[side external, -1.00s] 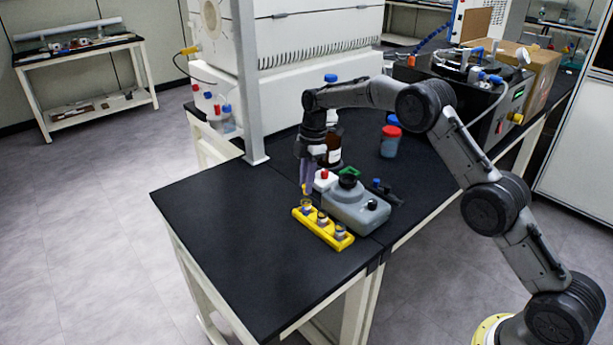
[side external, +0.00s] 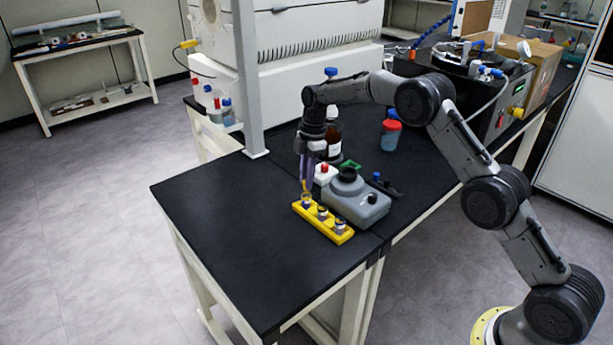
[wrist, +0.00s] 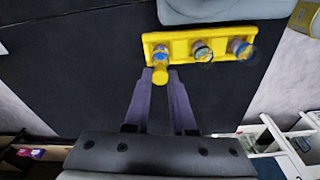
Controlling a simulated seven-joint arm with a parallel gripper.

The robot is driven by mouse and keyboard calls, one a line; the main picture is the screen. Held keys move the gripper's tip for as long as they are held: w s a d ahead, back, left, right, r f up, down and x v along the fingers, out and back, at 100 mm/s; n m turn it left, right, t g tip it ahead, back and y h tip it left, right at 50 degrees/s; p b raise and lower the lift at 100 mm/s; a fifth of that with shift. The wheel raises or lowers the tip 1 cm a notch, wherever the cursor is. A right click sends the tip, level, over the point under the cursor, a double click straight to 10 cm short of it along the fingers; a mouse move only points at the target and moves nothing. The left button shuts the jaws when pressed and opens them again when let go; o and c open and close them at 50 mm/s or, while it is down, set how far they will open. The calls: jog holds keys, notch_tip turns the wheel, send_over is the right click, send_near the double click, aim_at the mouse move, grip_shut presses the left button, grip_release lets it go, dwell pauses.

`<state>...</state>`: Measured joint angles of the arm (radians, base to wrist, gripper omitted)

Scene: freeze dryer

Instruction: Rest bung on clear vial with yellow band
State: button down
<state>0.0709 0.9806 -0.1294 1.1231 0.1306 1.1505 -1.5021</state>
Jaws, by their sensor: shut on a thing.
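A yellow rack (side external: 333,234) stands on the black bench and holds three small clear vials; it also shows in the wrist view (wrist: 222,35). The far-end vial (side external: 307,201) is closest to my gripper, with the middle vial (side external: 322,214) and near-end vial (side external: 341,227) beyond. The band colours are too small to tell apart. My gripper (side external: 305,187) points down with purple fingers. It is shut on a yellow bung (wrist: 160,75) at the fingertips, just above or at the mouth of the far-end vial. Whether they touch I cannot tell.
A grey container (side external: 358,205) stands right beside the rack, with a red-capped white bottle (side external: 325,174) behind it. A brown bottle (side external: 333,140) and a red-lidded jar (side external: 390,136) stand farther back. The bench left of the rack is clear.

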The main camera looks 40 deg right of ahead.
jog(key=shift+f, duration=0.35)
dwell(0.6)
jog(key=shift+c, duration=1.4)
grip_release()
jog(key=shift+r, duration=3)
